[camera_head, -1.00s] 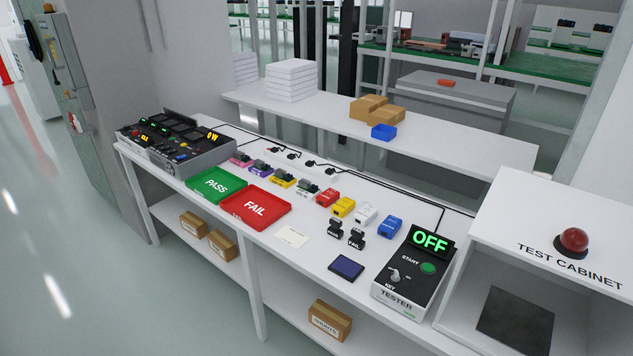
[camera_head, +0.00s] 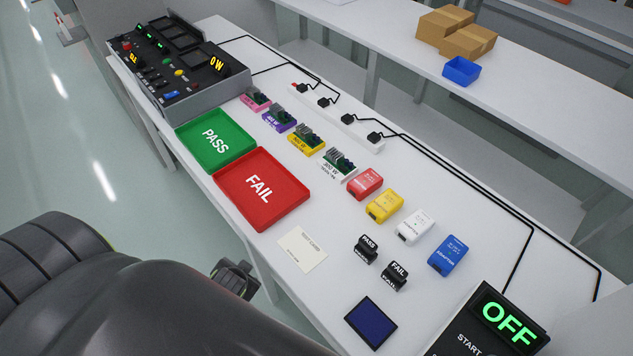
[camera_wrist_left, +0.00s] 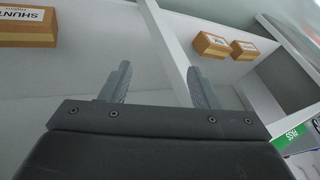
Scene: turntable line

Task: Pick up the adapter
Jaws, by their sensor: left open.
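Several small box-shaped adapters stand in a row on the white bench: a red one (camera_head: 365,183), a yellow one (camera_head: 384,205), a white one (camera_head: 415,227) and a blue one (camera_head: 448,255), which reads "ADAPTER". My left gripper (camera_head: 237,280) is low at the bench's front edge, left of and well apart from the adapters, partly hidden by my arm. In the left wrist view my left gripper (camera_wrist_left: 157,86) is open and empty, its fingers facing the lower shelf. No adapter shows there. My right gripper is not in view.
Green PASS (camera_head: 215,138) and red FAIL (camera_head: 261,189) trays lie left. A note card (camera_head: 302,249), two stamps (camera_head: 367,248), a dark blue pad (camera_head: 371,322) and the tester (camera_head: 490,325) stand near the adapters. Cables run behind. Cartons (camera_wrist_left: 28,27) sit on the lower shelf.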

